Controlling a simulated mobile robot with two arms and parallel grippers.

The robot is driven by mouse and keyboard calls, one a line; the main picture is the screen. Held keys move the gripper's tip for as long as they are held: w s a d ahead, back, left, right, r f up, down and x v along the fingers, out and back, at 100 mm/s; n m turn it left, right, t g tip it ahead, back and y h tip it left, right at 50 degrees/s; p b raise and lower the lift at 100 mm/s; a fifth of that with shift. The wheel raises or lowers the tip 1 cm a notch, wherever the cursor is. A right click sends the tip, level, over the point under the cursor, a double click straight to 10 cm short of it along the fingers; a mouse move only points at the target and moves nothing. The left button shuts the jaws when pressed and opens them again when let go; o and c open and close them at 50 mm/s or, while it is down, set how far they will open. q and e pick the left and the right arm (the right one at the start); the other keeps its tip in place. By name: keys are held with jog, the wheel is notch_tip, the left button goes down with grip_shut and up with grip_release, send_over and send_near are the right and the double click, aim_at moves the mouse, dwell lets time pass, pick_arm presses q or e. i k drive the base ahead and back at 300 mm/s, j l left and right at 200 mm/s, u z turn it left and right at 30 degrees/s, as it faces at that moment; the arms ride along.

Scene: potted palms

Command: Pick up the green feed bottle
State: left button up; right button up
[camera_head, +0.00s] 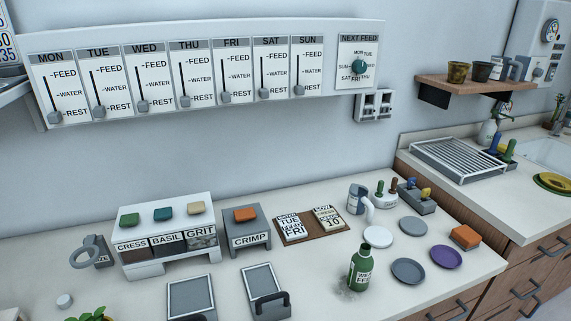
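The green feed bottle (360,260) stands upright on the white table toward its front right. Nothing holds the bottle. Neither of my grippers is in view.
A dark-handled grey panel (261,281) lies left of the bottle. A purple plate (446,257) and an orange block (465,237) are to the right.

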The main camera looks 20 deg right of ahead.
aim_at(362, 263)
jog(key=l+z, duration=0.1)
jog(key=z, duration=0.7)
jog(key=l+z, duration=0.15)
jog(key=z, duration=0.25)
